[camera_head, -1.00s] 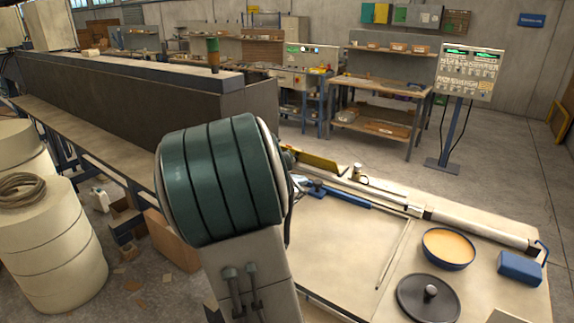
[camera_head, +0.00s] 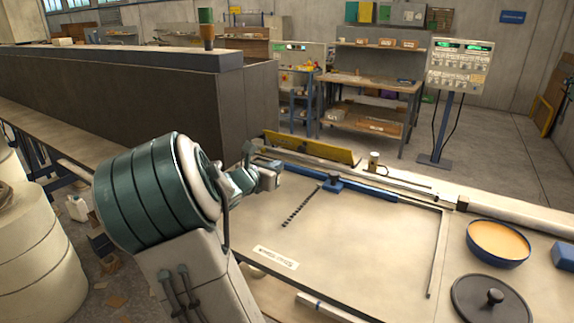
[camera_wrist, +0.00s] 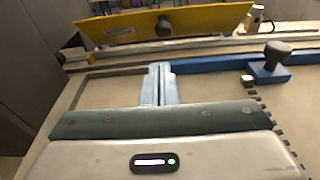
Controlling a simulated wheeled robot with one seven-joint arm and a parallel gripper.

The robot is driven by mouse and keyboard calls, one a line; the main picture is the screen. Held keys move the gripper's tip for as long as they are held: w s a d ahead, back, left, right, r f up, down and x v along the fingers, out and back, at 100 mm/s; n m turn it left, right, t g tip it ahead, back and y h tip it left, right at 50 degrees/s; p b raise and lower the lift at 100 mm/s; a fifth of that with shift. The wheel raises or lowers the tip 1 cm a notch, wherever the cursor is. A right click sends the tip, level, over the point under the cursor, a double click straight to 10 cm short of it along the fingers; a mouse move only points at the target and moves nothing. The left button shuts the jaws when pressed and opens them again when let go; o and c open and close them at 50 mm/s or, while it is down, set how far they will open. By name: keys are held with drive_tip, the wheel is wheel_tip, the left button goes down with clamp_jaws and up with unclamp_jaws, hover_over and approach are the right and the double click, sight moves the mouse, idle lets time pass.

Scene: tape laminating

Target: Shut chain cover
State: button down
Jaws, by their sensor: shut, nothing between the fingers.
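The chain cover looks to be the long yellow flap (camera_head: 312,147) at the table's back left edge. It stands raised and tilted above the pale rail behind the table surface. In the wrist view the yellow flap (camera_wrist: 165,25) spans the top, with a dark round knob (camera_wrist: 163,27) in front of its middle. My gripper (camera_wrist: 160,72) is shut and empty, its pale blue fingers together, pointing at the rail below the flap. A gap shows between fingertips and flap. In the head view my gripper (camera_head: 276,177) is low over the table's left side, partly hidden by my arm.
A row of black marks crosses the surface. A blue bowl (camera_head: 497,243) and a dark round lid (camera_head: 492,302) are at right. A dark-walled machine (camera_head: 200,105) stands left.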

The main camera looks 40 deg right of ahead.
drive_tip(key=p, duration=0.2)
approach(305, 151)
drive_tip(key=w+d, duration=0.1)
drive_tip(key=d+f, duration=0.1)
drive_tip(key=w+d+f, duration=0.1)
drive_tip(key=d, duration=0.1)
drive_tip(key=shift+w+d, duration=0.1)
drive_tip(key=shift+w, duration=0.3)
drive_tip(key=shift+x, duration=0.8)
drive_tip(key=shift+s+r, duration=0.1)
